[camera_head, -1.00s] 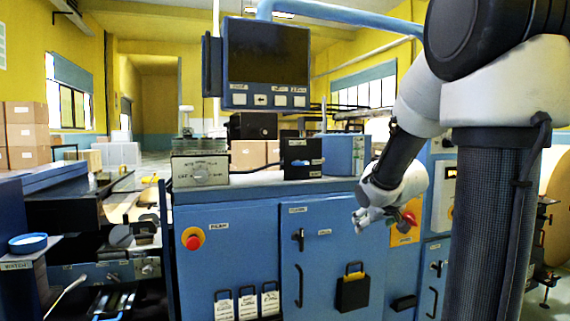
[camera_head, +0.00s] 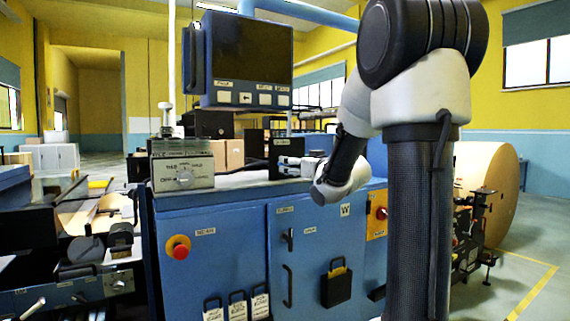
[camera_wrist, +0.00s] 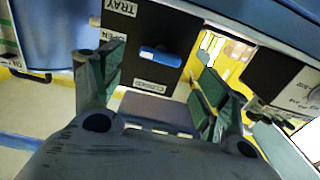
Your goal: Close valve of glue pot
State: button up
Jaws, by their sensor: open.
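A black box (camera_wrist: 190,32) has a blue lever handle (camera_wrist: 158,56) on its face, with OPEN and CLOSED labels and a label that seems to read TRAY. The handle lies nearly level in the wrist view, toward the OPEN side. No label naming a glue pot is legible.
A silver box with a dial (camera_head: 184,176) stands left of the black box. A dark monitor (camera_head: 248,58) hangs above. The blue cabinet (camera_head: 222,245) bears a red button (camera_head: 178,247) and a red knob (camera_head: 381,213). A large paper roll (camera_head: 492,190) stands at right.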

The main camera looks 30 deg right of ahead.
jog(key=w, duration=0.6)
jog(key=shift+w+a+f, duration=0.1)
jog(key=shift+w, duration=0.25)
jog(key=shift+c, duration=0.2)
jog(key=c, duration=1)
